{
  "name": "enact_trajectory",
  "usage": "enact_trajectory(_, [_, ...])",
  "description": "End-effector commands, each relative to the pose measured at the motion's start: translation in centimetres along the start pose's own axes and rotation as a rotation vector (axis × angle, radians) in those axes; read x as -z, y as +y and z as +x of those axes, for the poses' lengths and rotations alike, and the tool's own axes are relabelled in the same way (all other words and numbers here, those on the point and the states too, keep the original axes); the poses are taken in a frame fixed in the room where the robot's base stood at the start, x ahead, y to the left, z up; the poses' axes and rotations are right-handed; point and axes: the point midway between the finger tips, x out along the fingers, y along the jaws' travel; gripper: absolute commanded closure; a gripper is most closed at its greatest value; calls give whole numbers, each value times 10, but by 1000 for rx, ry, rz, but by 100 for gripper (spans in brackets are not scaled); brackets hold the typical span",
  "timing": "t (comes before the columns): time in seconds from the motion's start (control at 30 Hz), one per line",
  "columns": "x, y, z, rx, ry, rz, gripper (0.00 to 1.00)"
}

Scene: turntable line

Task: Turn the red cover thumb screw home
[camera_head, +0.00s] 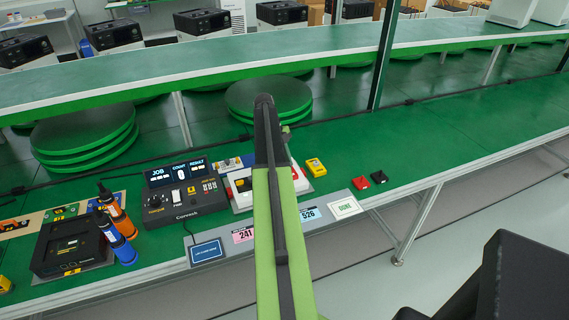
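A white fixture (242,199) on a grey base stands on the green bench, largely hidden behind my arm. A small red part (294,174) shows on its right side; I cannot tell whether this is the red cover thumb screw. A loose red block (362,183) lies farther right on the bench. My green and black arm reaches up the middle of the picture and covers the fixture's centre. My gripper is hidden behind the arm, so its fingers and any contact do not show.
A black control box (184,192) with displays stands left of the fixture. Orange (117,212) and blue (117,240) drivers stand farther left by a black tray. A yellow box (316,167) and a black block (379,177) lie right. The bench beyond them is clear.

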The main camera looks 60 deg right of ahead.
Motion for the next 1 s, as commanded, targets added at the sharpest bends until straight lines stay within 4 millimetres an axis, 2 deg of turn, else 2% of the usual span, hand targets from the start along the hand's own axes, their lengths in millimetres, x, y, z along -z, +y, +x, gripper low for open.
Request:
enact_trajectory(0.13, [-2, 0, -1, 2, -4, -3, 100])
enact_trajectory(0.17, [-2, 0, -1, 2, -4, -3, 77])
enact_trajectory(0.33, [-1, 0, -1, 2, -3, -2, 56])
enact_trajectory(0.6, [0, 0, 0, 1, -1, -1, 56])
enact_trajectory(0.73, [1, 0, -7, 1, -1, -1, 56])
enact_trajectory(0.87, [2, -1, -24, 1, 0, -2, 56])
enact_trajectory(1.0, [3, -1, -54, 1, -1, -3, 56])
